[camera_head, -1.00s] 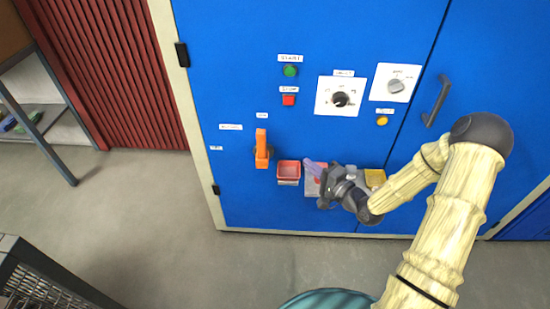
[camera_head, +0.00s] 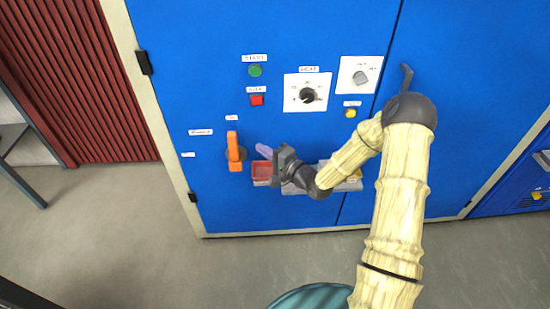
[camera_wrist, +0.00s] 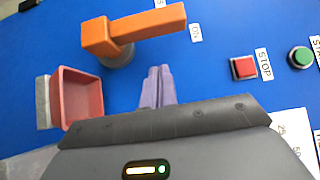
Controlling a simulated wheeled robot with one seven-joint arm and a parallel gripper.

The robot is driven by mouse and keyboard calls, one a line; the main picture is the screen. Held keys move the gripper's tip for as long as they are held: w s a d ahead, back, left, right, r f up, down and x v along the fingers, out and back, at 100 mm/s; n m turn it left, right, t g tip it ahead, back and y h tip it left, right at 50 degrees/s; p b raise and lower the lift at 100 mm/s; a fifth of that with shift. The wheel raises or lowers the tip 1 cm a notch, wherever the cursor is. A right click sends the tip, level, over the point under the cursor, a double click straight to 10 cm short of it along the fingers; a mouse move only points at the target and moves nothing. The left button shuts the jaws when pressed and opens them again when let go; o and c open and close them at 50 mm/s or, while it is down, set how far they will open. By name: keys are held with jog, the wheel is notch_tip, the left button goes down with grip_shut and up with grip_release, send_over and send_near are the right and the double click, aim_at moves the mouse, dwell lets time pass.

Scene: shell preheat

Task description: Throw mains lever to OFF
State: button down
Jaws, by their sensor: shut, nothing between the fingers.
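The orange mains lever (camera_head: 234,150) is on the blue cabinet front, its handle pointing up toward the ON label (camera_head: 231,117). In the wrist view the lever (camera_wrist: 145,27) lies across the top, its handle end beside the ON label (camera_wrist: 196,33). My gripper (camera_head: 264,150) is just right of the lever, apart from it. Its pale purple fingers (camera_wrist: 157,86) are shut together and empty. The small lettering on the lower labels left of the lever is too blurred to read.
A red open bin (camera_head: 262,170) is fixed below my fingers, close by; it also shows in the wrist view (camera_wrist: 80,95). Above are the green start button (camera_head: 255,71), red stop button (camera_head: 256,100) and heat dial (camera_head: 307,95). The cabinet face left of the lever is mostly clear.

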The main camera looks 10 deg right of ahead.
aim_at(234, 152)
jog(key=a, duration=0.2)
jog(key=w+a, duration=0.1)
jog(key=a, duration=0.2)
jog(key=shift+w, duration=0.15)
